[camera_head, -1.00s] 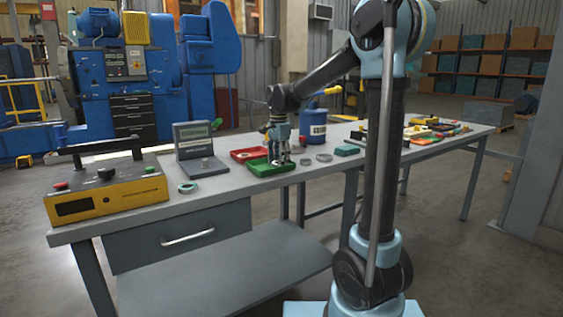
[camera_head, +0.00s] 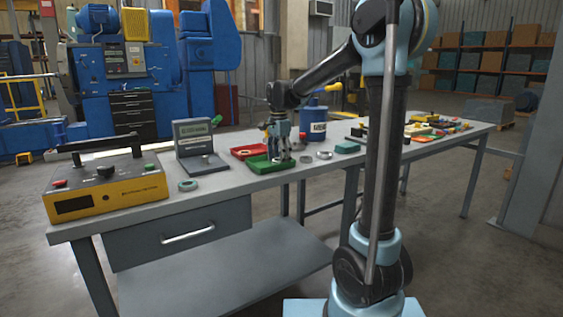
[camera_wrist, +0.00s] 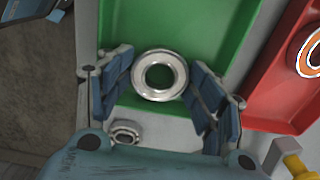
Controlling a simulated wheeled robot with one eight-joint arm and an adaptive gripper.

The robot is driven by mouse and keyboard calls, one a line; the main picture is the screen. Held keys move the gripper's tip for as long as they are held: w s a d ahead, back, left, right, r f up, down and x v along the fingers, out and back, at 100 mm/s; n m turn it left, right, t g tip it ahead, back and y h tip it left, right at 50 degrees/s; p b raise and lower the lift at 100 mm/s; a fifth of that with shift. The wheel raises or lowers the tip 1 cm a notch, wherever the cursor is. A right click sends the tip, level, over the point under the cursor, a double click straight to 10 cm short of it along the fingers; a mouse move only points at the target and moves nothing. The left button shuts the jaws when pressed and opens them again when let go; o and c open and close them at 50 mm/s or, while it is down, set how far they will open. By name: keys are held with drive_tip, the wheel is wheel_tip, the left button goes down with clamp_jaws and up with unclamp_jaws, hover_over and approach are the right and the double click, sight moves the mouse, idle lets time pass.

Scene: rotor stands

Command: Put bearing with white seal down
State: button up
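I cannot tell whether the bearing touches the tray floor.
A red tray (camera_head: 243,153) adjoins the green one. A small metal ring (camera_wrist: 125,132) lies on the table beside the green tray.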

wheel_tip(320, 180, up, 12)
drive_tip(key=s+d+f+n+t, duration=0.1)
drive_tip(key=s+d+f+n, duration=0.55)
drive_tip(key=s+d, duration=0.8)
drive_tip(key=s+d+f+n, duration=0.2)
drive_tip(key=s+d+f, duration=0.2)
drive_tip(key=s+f, duration=0.4)
drive_tip(key=s+d+f+n+t, duration=0.1)
drive_tip(key=s+d+f+n, duration=0.2)
drive_tip(key=s+f, duration=0.6)
wheel_tip(320, 180, down, 3)
drive_tip(key=shift+d+f, duration=0.2)
drive_tip(key=shift+d, duration=0.3)
drive_tip(key=shift+s, duration=0.15)
